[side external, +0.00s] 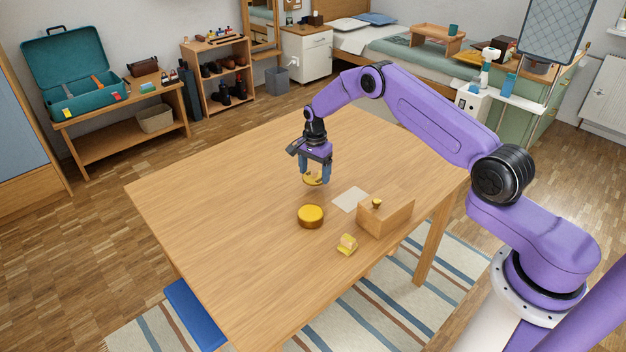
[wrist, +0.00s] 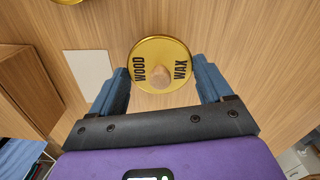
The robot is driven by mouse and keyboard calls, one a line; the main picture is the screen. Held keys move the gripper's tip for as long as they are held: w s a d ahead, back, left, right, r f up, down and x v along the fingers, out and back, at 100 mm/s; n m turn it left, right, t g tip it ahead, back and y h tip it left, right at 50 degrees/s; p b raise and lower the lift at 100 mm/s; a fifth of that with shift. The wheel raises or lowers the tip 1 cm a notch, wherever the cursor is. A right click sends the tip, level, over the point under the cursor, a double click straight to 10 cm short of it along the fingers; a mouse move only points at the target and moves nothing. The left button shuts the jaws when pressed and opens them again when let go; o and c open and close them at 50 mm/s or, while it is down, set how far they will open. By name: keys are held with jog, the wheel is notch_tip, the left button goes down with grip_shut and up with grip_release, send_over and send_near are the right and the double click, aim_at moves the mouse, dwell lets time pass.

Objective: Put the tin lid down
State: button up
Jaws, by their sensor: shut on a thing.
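The tin lid (wrist: 161,52) is round and gold, with "WOOD WAX" lettering and a pale knob-like spot at its middle. My gripper (wrist: 161,80) is shut on it, one blue finger at each side of its rim. In the side view my gripper (side external: 314,180) points down over the table's far middle, with the lid (side external: 313,181) level between its fingertips. I cannot tell whether the lid clears the tabletop. The round gold tin (side external: 311,216) stands on the table nearer the camera, apart from the lid. Part of a gold round thing shows at the wrist view's top left edge.
A pale square card (side external: 351,199) lies flat right of my gripper. A wooden box (side external: 386,217) with a small brass piece on top stands farther right. A small yellowish block (side external: 347,244) lies in front. The wooden table (side external: 220,200) is bare to the left.

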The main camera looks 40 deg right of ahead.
aim_at(313, 179)
jog(key=shift+w+f, duration=0.35)
jog(key=shift+f, duration=1.7)
jog(key=shift+f, duration=0.1)
jog(key=o, duration=0.9)
jog(key=shift+o, duration=0.2)
